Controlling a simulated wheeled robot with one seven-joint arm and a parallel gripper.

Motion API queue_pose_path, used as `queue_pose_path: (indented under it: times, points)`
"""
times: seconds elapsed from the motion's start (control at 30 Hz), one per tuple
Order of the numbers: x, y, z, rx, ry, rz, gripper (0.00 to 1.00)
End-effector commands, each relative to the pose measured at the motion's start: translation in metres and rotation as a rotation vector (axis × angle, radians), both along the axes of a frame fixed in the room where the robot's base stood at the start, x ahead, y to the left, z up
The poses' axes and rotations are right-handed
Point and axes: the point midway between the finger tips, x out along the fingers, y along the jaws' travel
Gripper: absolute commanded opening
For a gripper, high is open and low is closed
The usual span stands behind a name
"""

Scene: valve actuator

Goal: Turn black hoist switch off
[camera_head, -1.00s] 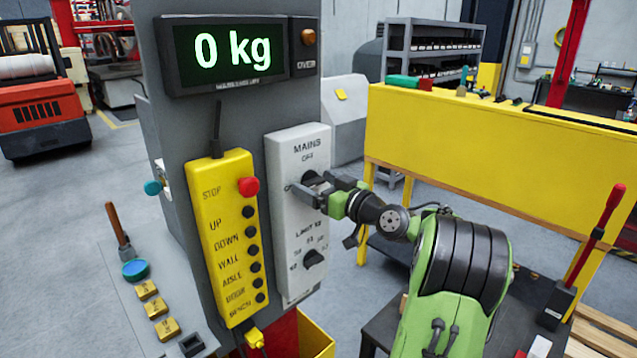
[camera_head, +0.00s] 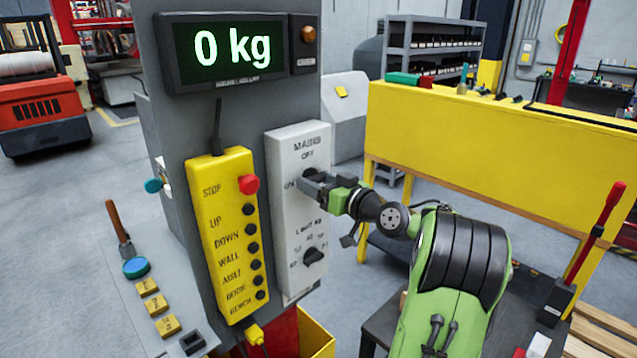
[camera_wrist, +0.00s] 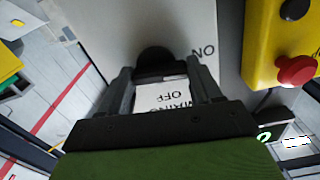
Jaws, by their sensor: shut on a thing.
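The black switch knob (camera_head: 309,173) sits on the white panel (camera_head: 290,145) below the words MAINS and OFF, with ON to its left. My gripper (camera_head: 313,184) is at the knob from the right and covers most of it. In the wrist view the black knob (camera_wrist: 155,57) shows as a dark rounded shape between the two fingertips, with OFF and ON lettering beside it. My gripper (camera_wrist: 162,68) is shut on the knob. Its pointer direction is hidden by the fingers.
A second black knob (camera_head: 313,256) marked LIMIT is lower on the panel. A yellow control box (camera_head: 228,235) with a red stop button (camera_head: 249,184) is close on the left. A display (camera_head: 232,50) above reads 0 kg. A yellow bench (camera_head: 450,150) stands behind my arm.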

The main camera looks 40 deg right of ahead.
Motion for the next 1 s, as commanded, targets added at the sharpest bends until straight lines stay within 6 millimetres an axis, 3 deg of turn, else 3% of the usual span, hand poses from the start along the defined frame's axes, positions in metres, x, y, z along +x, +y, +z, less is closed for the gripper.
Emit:
queue_pose_path:
  times: [1.0]
  points:
    - [0.0001,-0.0031,0.0053,0.939,0.027,0.000,0.33]
